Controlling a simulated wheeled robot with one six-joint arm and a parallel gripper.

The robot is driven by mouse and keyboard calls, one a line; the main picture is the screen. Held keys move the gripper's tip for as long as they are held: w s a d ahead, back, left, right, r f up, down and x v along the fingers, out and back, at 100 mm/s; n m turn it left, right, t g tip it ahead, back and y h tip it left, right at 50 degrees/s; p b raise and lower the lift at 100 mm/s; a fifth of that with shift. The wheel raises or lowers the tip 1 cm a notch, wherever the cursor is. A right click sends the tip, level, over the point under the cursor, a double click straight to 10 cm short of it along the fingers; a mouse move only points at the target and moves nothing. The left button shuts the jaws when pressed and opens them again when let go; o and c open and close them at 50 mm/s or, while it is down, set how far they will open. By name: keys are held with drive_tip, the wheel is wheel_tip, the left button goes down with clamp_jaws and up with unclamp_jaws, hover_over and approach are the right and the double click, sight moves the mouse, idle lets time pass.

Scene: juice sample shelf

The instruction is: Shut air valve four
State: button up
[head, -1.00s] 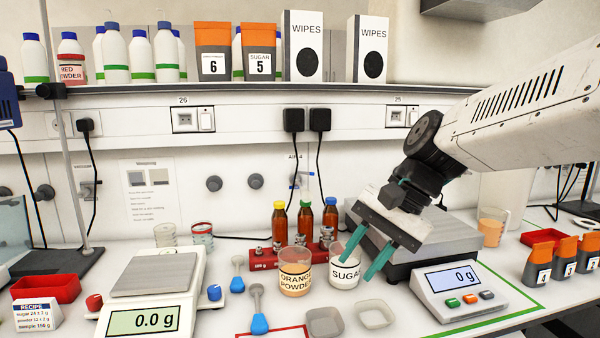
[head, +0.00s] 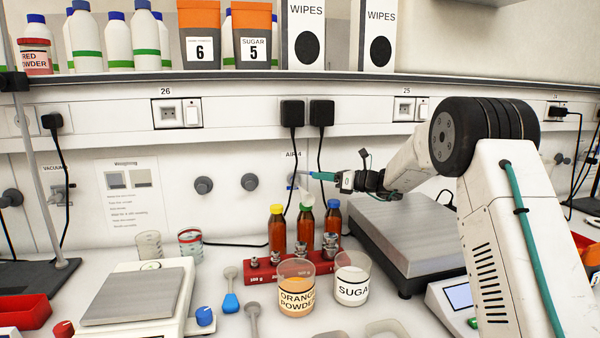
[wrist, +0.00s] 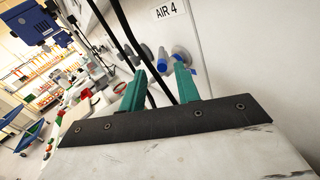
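The air valve four is a small grey wall fitting with blue parts under the "AIR 4" label (head: 293,155); in the head view my gripper (head: 318,175) partly covers it. In the wrist view the label (wrist: 168,12) is at the top. A blue part of the valve (wrist: 162,66) shows between the two teal fingers, and more blue shows at the right finger's edge. My gripper (wrist: 160,68) is open, its fingers pointing at the wall close to the valve. Contact cannot be told. The right finger hides part of the valve.
Grey wall knobs (head: 250,182) sit left of the valve. Black cords hang from plugs (head: 322,112) close by. Amber bottles (head: 277,228) in a red rack (head: 262,274) stand below, with an orange powder beaker (head: 296,290) and a sugar beaker (head: 352,282) in front.

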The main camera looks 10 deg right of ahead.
sight(302, 172)
drive_tip(key=x, duration=0.7)
drive_tip(key=shift+w+a, duration=0.15)
drive_tip(key=shift+w, duration=0.2)
clamp_jaws()
